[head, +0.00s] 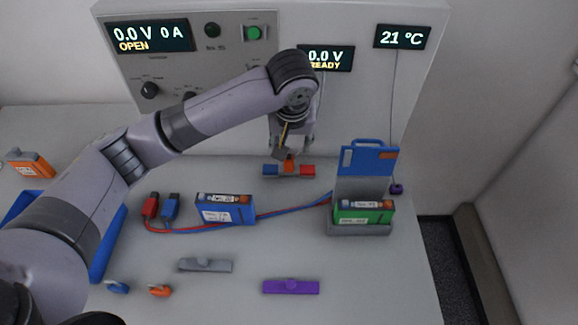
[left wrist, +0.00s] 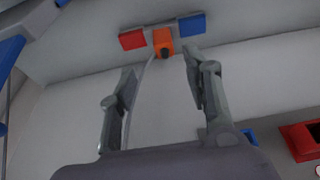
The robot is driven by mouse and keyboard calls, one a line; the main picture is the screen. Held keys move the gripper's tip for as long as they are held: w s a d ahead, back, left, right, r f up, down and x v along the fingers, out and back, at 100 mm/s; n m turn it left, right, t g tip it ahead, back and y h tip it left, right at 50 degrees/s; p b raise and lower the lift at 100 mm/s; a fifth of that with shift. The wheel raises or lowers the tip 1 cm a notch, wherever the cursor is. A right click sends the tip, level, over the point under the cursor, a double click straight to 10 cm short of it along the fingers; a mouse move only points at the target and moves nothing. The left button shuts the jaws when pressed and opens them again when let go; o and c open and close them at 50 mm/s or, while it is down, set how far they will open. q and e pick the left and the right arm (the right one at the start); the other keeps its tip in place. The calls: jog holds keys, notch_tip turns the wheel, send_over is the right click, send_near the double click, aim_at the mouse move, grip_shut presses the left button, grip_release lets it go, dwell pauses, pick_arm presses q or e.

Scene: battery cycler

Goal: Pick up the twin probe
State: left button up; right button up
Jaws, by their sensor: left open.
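What looks like the twin probe (head: 289,163) is an orange piece between a blue block and a red block, on a small grey rest at the back of the bench. The orange piece (left wrist: 163,42) also shows in the left wrist view, with the red block (left wrist: 132,39) and blue block (left wrist: 191,25) either side. My left gripper (head: 294,149) is just above and behind it in the head view. In the wrist view its fingers (left wrist: 161,66) are apart, with the orange piece ahead of the gap between them. Nothing is held. My right gripper is not in view.
A green battery sits in a grey holder with a raised blue lid (head: 370,158) on the right. A blue battery (head: 226,211), red and blue lead ends (head: 160,207), a grey bar (head: 205,265) and a purple bar (head: 291,287) lie in front. The cycler panel (head: 225,60) rises behind.

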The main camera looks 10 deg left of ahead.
aim_at(289, 158)
pick_arm(q)
jog(key=x, duration=0.2)
jog(key=shift+w+f, duration=0.1)
jog(key=shift+f, duration=0.2)
jog(key=x, duration=0.1)
jog(key=p+x, duration=0.1)
jog(key=x, duration=0.2)
jog(key=shift+a+f, duration=0.1)
jog(key=shift+a, duration=0.25)
jog(key=shift+f, duration=0.55)
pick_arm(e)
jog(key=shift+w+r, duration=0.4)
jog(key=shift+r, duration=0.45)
pick_arm(q)
jog(key=shift+c, duration=0.6)
grip_shut()
jog(key=shift+r, duration=0.1)
